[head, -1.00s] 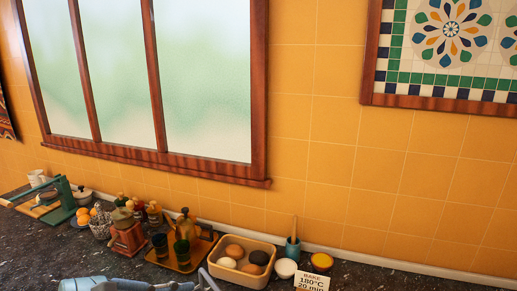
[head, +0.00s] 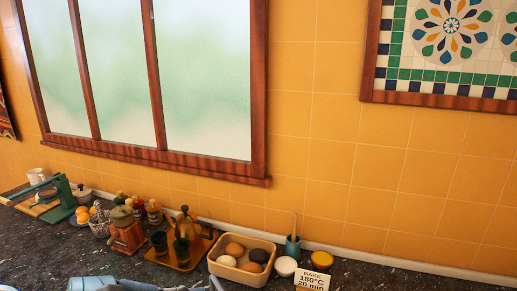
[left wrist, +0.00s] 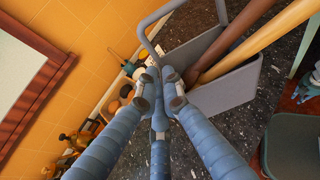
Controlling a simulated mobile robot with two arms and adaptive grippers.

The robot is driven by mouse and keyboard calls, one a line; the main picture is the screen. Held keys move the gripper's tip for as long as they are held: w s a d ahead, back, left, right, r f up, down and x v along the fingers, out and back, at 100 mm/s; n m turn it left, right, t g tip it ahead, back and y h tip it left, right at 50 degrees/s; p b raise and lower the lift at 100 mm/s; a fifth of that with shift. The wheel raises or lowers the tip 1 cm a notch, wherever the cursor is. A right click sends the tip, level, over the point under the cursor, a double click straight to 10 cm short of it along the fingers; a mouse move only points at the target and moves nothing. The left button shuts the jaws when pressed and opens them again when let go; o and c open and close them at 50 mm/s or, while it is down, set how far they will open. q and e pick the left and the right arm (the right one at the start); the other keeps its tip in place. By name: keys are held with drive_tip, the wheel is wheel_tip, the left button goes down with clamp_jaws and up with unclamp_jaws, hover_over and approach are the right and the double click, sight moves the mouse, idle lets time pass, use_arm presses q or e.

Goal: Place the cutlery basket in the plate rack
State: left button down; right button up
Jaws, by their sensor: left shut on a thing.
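The cutlery basket (left wrist: 232,88) is a grey container in the left wrist view, with a grey loop handle and long wooden utensils, one brown and one pale, sticking out of it. It looks strongly tilted in that view. My left gripper (left wrist: 160,82) has blue fingers and is shut on the basket at its edge near the handle; the fingers hide the exact contact. In the head view only bits of my blue left arm show at the bottom edge. I cannot make out the plate rack in either view. My right gripper is not in view.
A dark speckled counter (head: 75,245) runs along the orange tiled wall. A dark bin (left wrist: 292,145) shows at lower right.

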use_arm(q)
drive_tip(key=shift+s+d+f+m+g+b, duration=0.3)
drive_tip(key=shift+s+d+f+b, duration=0.05)
drive_tip(key=shift+d+f, duration=0.1)
drive_tip(key=shift+s+d+f+h+b, duration=0.15)
drive_tip(key=shift+f+h+b, duration=0.15)
drive_tip(key=shift+h, duration=0.1)
drive_tip(key=shift+s+f+m+g+b, duration=0.1)
drive_tip(key=shift+f+m+g+b, duration=0.25)
drive_tip(key=shift+f, duration=0.2)
drive_tip(key=a+f+n+t+y+b, duration=0.1)
drive_tip(key=a+f+n+t+b, duration=0.1)
drive_tip(key=a+f, duration=0.6)
drive_tip(key=shift+s+a+f+b, duration=0.3)
drive_tip(key=shift+f+b, duration=0.55)
drive_tip(key=shift+f, duration=1.05)
drive_tip(key=shift+d, duration=0.15)
drive_tip(key=shift+r, duration=0.1)
